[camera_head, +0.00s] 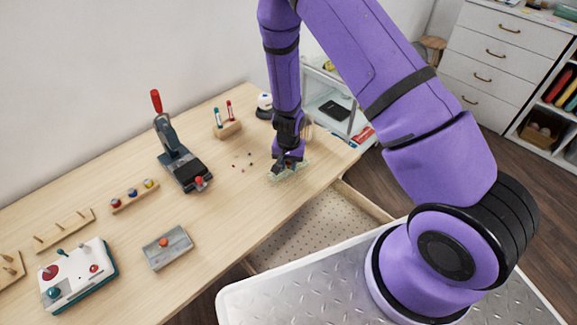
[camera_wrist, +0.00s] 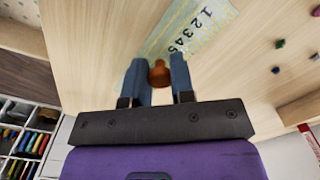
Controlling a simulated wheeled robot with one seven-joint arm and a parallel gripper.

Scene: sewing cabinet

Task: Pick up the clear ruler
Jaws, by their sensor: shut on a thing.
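The clear ruler (camera_head: 294,172) is a see-through strip with a pale green and yellow tint near the right end of the wooden table. In the wrist view the ruler (camera_wrist: 196,28) shows black numbers, with its lower end by my fingers. An orange-brown knob (camera_wrist: 159,74) stands at that end, between the two blue fingers. My gripper (camera_head: 284,166) points down at the ruler, and in the wrist view my gripper (camera_wrist: 160,62) is shut on this knob. The arm's end hides part of the ruler in the head view. I cannot tell whether the ruler touches the table.
Several small coloured bits (camera_head: 243,160) lie left of my gripper. A wooden holder with upright pieces (camera_head: 228,129) and a dark lever press (camera_head: 182,165) stand farther left. An open pegboard drawer (camera_head: 320,225) juts out below the table's front edge.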

